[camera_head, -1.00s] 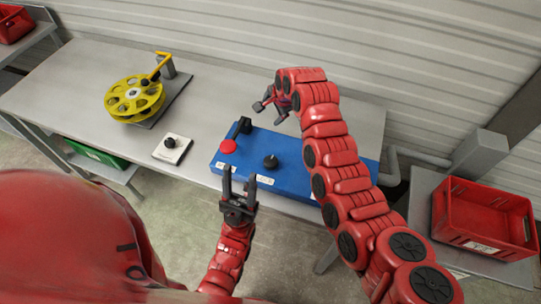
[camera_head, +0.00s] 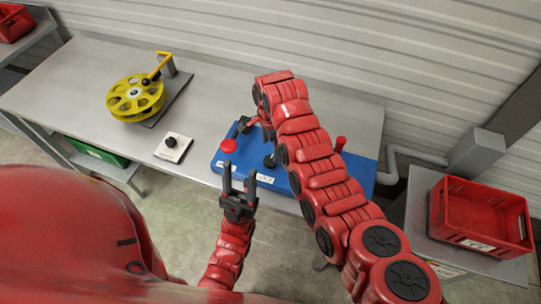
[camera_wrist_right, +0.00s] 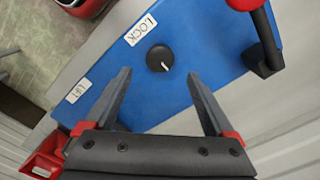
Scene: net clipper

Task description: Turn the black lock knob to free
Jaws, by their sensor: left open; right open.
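The black lock knob (camera_wrist_right: 159,58) sits on the blue box beside a white LOCK label (camera_wrist_right: 140,29). Its white mark points down and slightly right in the wrist view. In the head view my right gripper (camera_head: 256,127) is above the blue box (camera_head: 228,171). My left gripper (camera_head: 239,180) is open and empty in front of the box's near edge.
The box also carries a red button (camera_head: 228,146), a red-handled lever (camera_head: 340,144) and a LIFT label (camera_wrist_right: 78,91). A white unit with a black knob (camera_head: 172,147) and a yellow reel (camera_head: 136,98) stand left on the table. A red crate (camera_head: 480,215) is at right.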

